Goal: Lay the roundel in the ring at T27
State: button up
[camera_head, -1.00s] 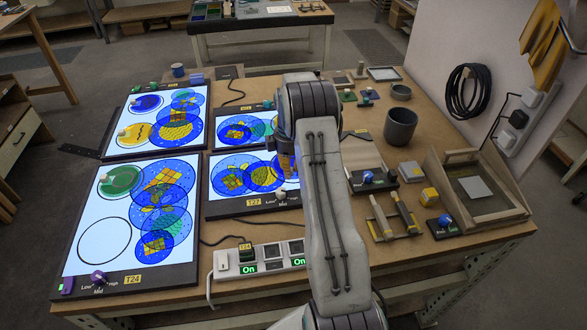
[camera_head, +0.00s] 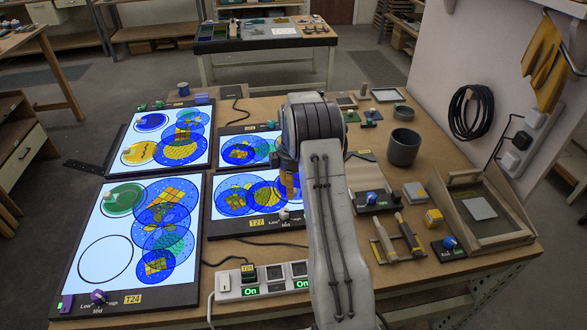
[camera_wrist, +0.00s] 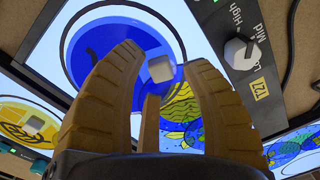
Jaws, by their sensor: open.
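In the wrist view a blue roundel (camera_wrist: 115,45) with a pale grey square knob (camera_wrist: 161,68) lies on the lit white panel, inside a thin dark ring (camera_wrist: 66,38). Whether it sits fully flat and centred I cannot tell, as the fingers cover its near part. My gripper (camera_wrist: 155,70) is open above it, its tan fingers spread around the knob with a gap on either side. The T27 label (camera_wrist: 258,87) is on the panel's dark frame beside a dial (camera_wrist: 241,53). In the head view the T27 label (camera_head: 257,222) shows, but my arm hides the ring.
A T24 panel (camera_head: 91,280) with an empty ring (camera_head: 106,262) and a green roundel (camera_head: 123,199) is at left. A power strip (camera_head: 228,283) lies in front. A grey cup (camera_head: 403,147) and wooden rack (camera_head: 484,208) stand at right. A yellow roundel (camera_wrist: 20,122) shows in the wrist view.

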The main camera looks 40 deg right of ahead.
notch_tip(320, 180, up, 9)
jog(key=b, duration=0.4)
jog(key=s+a+r+m+t, duration=0.1)
jog(key=s+a+r+m, duration=0.1)
jog(key=s+a+r, duration=0.4)
jog(key=s+a+r+m+t, duration=0.1)
jog(key=s+a+r+m, duration=0.1)
jog(key=s+a+r, duration=0.45)
jog(key=s+a+f+m+t, duration=0.1)
jog(key=s+a+f+m, duration=0.1)
jog(key=s+a, duration=0.3)
jog(key=s+a+f+m+t, duration=0.1)
jog(key=s+a+f, duration=0.3)
jog(key=s, duration=0.6)
jog(key=shift+s+a+m, duration=0.4)
jog(key=shift+a+m, duration=0.3)
jog(key=shift+a, duration=0.2)
jog(key=shift+r, duration=0.1)
